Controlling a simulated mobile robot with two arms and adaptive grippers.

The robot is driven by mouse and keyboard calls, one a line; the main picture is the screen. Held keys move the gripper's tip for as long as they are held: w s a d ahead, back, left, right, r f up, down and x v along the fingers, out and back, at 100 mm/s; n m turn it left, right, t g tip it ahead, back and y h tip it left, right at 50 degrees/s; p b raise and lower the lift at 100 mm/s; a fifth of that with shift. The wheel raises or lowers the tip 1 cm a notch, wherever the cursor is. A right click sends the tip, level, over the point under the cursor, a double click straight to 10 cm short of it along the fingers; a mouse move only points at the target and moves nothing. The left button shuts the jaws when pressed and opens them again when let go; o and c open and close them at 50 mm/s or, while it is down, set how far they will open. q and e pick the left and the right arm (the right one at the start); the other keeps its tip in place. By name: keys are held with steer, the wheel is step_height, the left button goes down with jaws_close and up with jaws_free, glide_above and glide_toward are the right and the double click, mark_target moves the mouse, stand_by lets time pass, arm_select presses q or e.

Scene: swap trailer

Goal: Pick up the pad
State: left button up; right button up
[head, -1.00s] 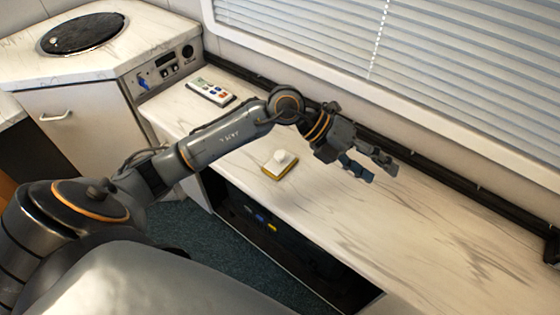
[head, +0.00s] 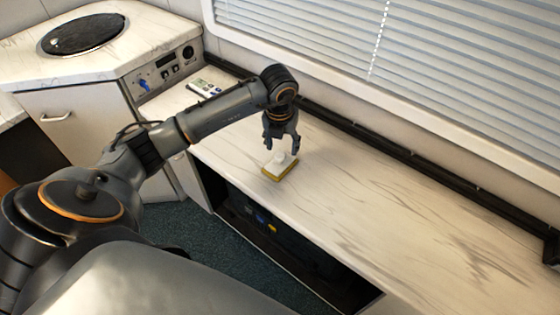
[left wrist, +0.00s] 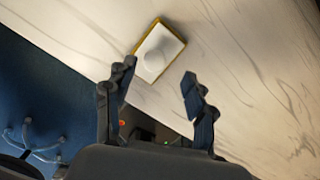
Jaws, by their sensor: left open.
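The pad (head: 274,174) is a small yellow block with a white top and a round white knob. It lies on the marble-patterned counter (head: 400,220), near its front edge. In the left wrist view the pad (left wrist: 168,43) lies beyond the fingertips, apart from them. My left gripper (head: 281,146) points down just above and behind the pad, with its fingers spread and nothing between them. It also shows open in the left wrist view (left wrist: 158,80). My right gripper is not in view.
A remote-like device with buttons (head: 203,88) lies on the counter behind my left arm. A black rail (head: 400,150) runs along the wall under the window blinds. An open dark recess (head: 270,225) is below the counter. The counter's right part is clear.

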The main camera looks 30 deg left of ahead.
mark_target(280, 155)
arm_select(q)
steer(key=shift+w+a+f+p, duration=0.1)
steer(key=shift+a+f+p, duration=0.15)
steer(key=shift+f, duration=1.15)
steer(key=shift+w+a+f+p, duration=0.15)
steer(key=shift+f+p, duration=0.1)
steer(key=shift+f, duration=1.1)
steer(key=shift+s, duration=0.1)
jaws_close()
